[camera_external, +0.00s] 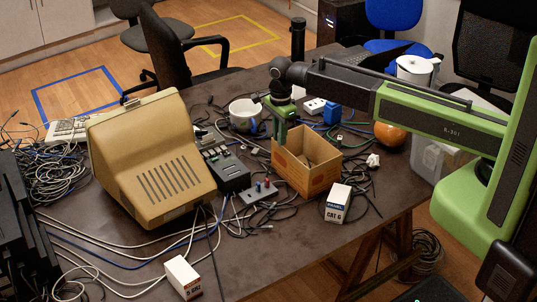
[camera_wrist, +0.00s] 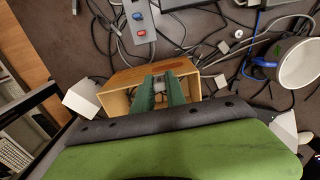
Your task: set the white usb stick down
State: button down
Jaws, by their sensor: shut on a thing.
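My gripper (camera_external: 281,130) points down at the back left of an open cardboard box (camera_external: 302,186) on the dark table. In the wrist view, its two green fingers (camera_wrist: 161,88) reach over the same box (camera_wrist: 120,82). They are close together, shut on a small pale grey-white piece (camera_wrist: 159,84), which fits the white usb stick. The fingers hide most of it. In the external view I cannot make the stick out. I cannot tell how high the fingertips are above the box floor.
A beige monitor (camera_external: 150,165), a dark switch (camera_external: 226,170) and a grey button box (camera_external: 257,192) stand left of the cardboard box. A white CAT 6 box (camera_external: 337,205) is in front, a mug (camera_external: 246,116) behind. Cables crowd the table; its front middle is clearer.

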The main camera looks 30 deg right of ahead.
jog(key=w+d+f+b, duration=0.2)
jog(key=w+d, duration=0.6)
jog(key=d, duration=0.6)
jog(key=w+d+f+b, duration=0.25)
jog(key=w+d, duration=0.65)
jog(key=d, duration=0.5)
notch_tip(320, 180, down, 10)
jog(key=b, duration=1)
jog(key=shift+s+f+b, duration=0.1)
jog(key=shift+f+b, duration=0.1)
jog(key=shift+b, duration=0.1)
jog(key=shift+r, duration=0.25)
jog(key=shift+f, duration=0.25)
jog(key=c, duration=1.4)
grip_release()
jog(key=shift+r, duration=0.1)
jog(key=shift+o, duration=0.2)
